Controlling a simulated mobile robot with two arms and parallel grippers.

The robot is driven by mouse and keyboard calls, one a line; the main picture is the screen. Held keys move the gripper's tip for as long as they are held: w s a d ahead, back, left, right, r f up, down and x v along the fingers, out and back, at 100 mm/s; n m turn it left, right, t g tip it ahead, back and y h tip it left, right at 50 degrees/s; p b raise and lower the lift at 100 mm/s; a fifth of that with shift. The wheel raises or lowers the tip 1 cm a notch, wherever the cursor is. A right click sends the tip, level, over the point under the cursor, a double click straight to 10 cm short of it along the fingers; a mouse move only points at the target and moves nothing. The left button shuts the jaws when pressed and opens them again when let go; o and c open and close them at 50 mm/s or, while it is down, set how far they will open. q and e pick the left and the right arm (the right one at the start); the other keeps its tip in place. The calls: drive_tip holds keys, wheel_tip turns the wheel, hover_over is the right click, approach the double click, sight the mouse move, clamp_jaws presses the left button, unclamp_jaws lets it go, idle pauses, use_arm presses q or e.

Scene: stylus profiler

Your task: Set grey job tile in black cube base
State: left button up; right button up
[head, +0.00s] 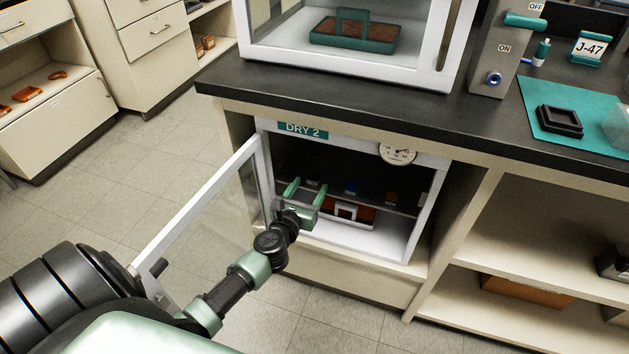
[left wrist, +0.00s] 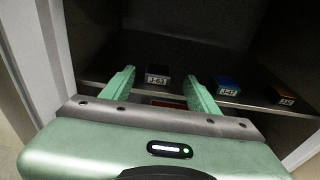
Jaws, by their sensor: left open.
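In the left wrist view, a dark block (left wrist: 158,74) with a pale label, seemingly J-63, sits on the cabinet shelf. I cannot tell whether its top is the grey job tile. My left gripper (head: 305,190) is open and empty in the mouth of the DRY 2 cabinet; its fingers (left wrist: 160,80) appear on either side of the dark block, in front of it and not closed on it. A square black base (head: 560,120) with a recess lies on the teal mat on the bench. My right gripper is not in view.
A blue block (left wrist: 228,86) and an orange-brown block (left wrist: 284,95), both labelled, sit farther right on the shelf. The glass door (head: 205,220) stands open at the left. A red-brown holder (head: 347,211) is below the shelf. A J-47 sign (head: 590,48) stands on the bench.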

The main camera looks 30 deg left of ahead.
sight(313, 179)
use_arm(q)
drive_tip(key=b+x, duration=0.1)
drive_tip(key=x, duration=0.3)
drive_tip(key=shift+a, duration=0.1)
clamp_jaws()
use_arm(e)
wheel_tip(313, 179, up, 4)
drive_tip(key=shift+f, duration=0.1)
